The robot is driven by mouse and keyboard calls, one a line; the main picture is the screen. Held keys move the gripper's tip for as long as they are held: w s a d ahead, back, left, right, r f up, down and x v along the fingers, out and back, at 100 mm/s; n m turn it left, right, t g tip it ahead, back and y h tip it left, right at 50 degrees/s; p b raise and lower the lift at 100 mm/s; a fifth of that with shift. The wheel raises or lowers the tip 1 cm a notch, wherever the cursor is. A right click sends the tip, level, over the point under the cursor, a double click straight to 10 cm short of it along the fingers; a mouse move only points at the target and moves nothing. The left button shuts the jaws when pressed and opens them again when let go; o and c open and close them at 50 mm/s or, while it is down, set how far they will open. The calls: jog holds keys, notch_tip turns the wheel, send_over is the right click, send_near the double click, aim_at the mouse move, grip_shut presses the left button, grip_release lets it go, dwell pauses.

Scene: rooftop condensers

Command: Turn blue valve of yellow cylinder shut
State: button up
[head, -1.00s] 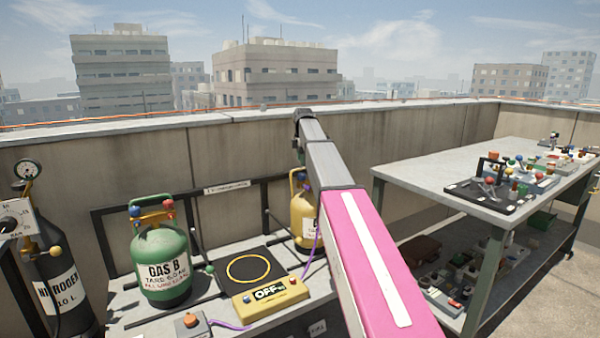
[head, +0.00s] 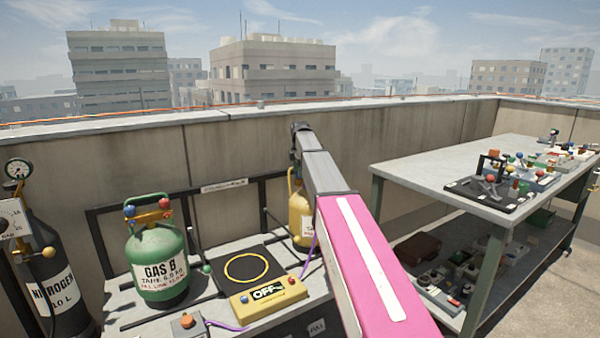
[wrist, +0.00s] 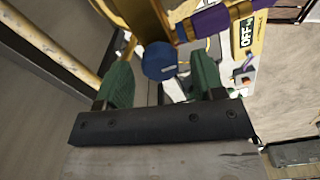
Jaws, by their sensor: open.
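The yellow cylinder (head: 298,213) stands at the right of the low bench in the head view, partly hidden behind my arm. Its blue valve (wrist: 160,62) shows in the wrist view as a blue knob below the cylinder's yellow top frame (wrist: 142,14). My gripper (wrist: 162,80) is open, with one green finger on each side of the blue valve. The valve lies between the fingers, with a visible gap on the left; contact on the right is unclear. In the head view my arm hides the valve and the fingers.
A purple hose (wrist: 215,20) joins the cylinder's top close by. A cluttered table (head: 420,165) is at right; the parapet wall (head: 235,150) is behind.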

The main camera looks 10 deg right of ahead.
jog(key=shift+f, duration=0.25)
jog(key=c, duration=0.9)
jog(key=shift+c, duration=0.2)
